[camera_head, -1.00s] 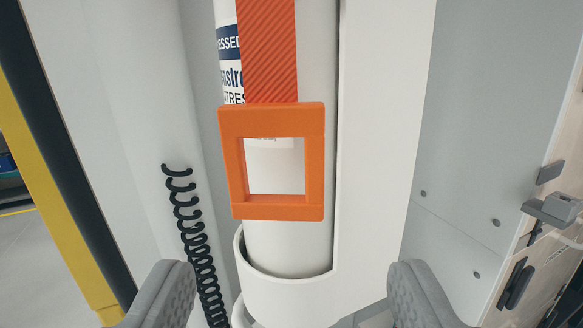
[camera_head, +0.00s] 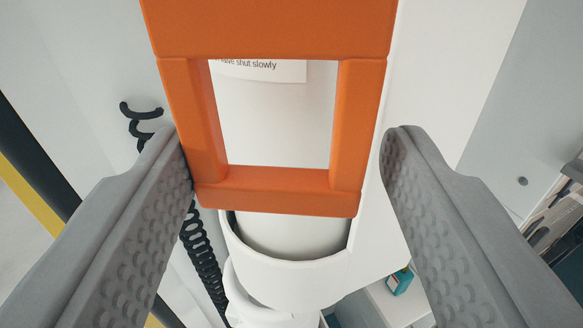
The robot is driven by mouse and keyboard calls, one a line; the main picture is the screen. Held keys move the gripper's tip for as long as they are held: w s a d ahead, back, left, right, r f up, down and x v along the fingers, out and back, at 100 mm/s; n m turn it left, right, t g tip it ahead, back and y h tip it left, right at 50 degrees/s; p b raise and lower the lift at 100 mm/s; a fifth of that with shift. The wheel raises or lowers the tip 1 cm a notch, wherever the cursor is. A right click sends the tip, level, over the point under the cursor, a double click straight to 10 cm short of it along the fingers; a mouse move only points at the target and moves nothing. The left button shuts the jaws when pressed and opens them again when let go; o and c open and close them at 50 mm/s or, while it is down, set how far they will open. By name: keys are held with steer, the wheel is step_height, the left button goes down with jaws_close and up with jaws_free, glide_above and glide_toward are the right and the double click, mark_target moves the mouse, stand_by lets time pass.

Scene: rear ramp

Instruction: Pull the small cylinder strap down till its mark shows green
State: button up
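The orange strap buckle (camera_head: 275,187), a rectangular frame with an open window, hangs in front of the small white cylinder (camera_head: 275,120). Part of a printed label shows through the window. The upper strap is out of view, and I see no green mark. My gripper (camera_head: 290,160) is open, with one grey finger on each side of the buckle's lower part. The left finger's tip is very close to the buckle's left edge; I cannot tell whether it touches. A small gap shows between the right finger and the buckle.
A white cup-shaped holder (camera_head: 290,280) surrounds the cylinder's foot just below the buckle. A black coiled cord (camera_head: 205,260) hangs at the left, partly behind the left finger. A grey panel (camera_head: 490,120) stands at the right, and a small teal object (camera_head: 399,281) lies below.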

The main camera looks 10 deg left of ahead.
steer(key=shift+a, duration=0.1)
steer(key=c, duration=0.9)
steer(key=shift+o, duration=0.2)
steer(key=shift+f, duration=0.4)
steer(key=o, duration=1.2)
steer(key=shift+w, duration=0.15)
steer(key=shift+c, duration=0.2)
steer(key=shift+o, duration=0.3)
steer(key=shift+w+d+f, duration=0.15)
steer(key=shift+w+d, duration=0.15)
steer(key=shift+d, duration=0.15)
steer(key=shift+s+r, duration=0.25)
steer(key=shift+s, duration=0.4)
steer(key=shift+w+a, duration=0.2)
